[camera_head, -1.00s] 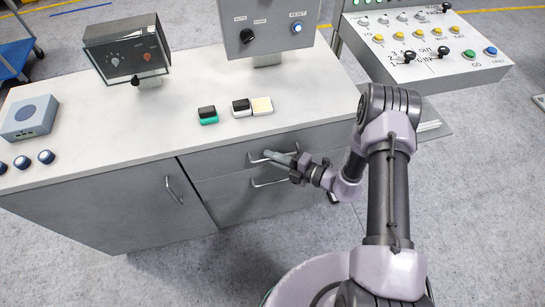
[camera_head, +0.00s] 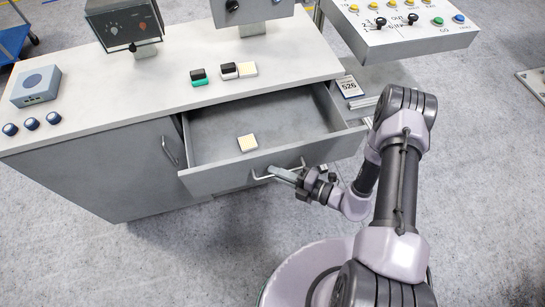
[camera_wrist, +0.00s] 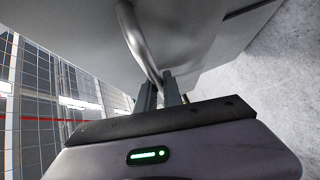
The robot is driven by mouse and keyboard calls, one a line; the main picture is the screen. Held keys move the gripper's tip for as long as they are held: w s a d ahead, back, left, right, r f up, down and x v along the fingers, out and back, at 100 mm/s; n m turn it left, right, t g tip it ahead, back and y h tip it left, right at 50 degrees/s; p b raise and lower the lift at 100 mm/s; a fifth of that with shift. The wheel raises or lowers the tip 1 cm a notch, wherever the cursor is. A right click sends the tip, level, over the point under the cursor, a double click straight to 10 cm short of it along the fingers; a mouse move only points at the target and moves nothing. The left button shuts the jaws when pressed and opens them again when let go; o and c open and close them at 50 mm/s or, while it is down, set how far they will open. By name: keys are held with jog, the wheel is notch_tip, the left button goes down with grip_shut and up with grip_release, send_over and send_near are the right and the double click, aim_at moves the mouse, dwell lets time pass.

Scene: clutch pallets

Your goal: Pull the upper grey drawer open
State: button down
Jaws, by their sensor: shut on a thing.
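The upper grey drawer (camera_head: 225,180) stands pulled well out from the cabinet in the head view. A small block with a pale yellow top (camera_head: 247,142) lies inside it. My gripper (camera_head: 274,172) is at the drawer's front and is shut on its metal bar handle (camera_head: 262,178). In the wrist view the handle (camera_wrist: 138,40) runs down between the two fingers of my gripper (camera_wrist: 165,88). The lower drawer is mostly hidden under the open one.
The white worktop (camera_head: 130,95) holds a blue-grey box (camera_head: 36,85), several dark blue knobs (camera_head: 31,124), and small green and white blocks. A cabinet door (camera_head: 110,170) is left of the drawer. A control panel (camera_head: 410,28) stands at the right. Floor in front is clear.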

jog(key=shift+s+d+p, duration=0.1)
jog(key=shift+s+d, duration=0.15)
jog(key=shift+s, duration=0.55)
jog(key=shift+s+d+p, duration=0.1)
jog(key=shift+s+d, duration=0.1)
jog(key=shift+s, duration=0.6)
jog(key=shift+s+d+p, duration=0.1)
jog(key=shift+s+d, duration=0.15)
jog(key=shift+s, duration=0.55)
jog(key=c, duration=1.8)
grip_release()
jog(key=shift+o, duration=0.2)
jog(key=shift+d, duration=0.1)
jog(key=p+v, duration=0.2)
jog(key=v, duration=1.5)
jog(key=shift+s+p, duration=0.2)
jog(key=shift+p, duration=0.2)
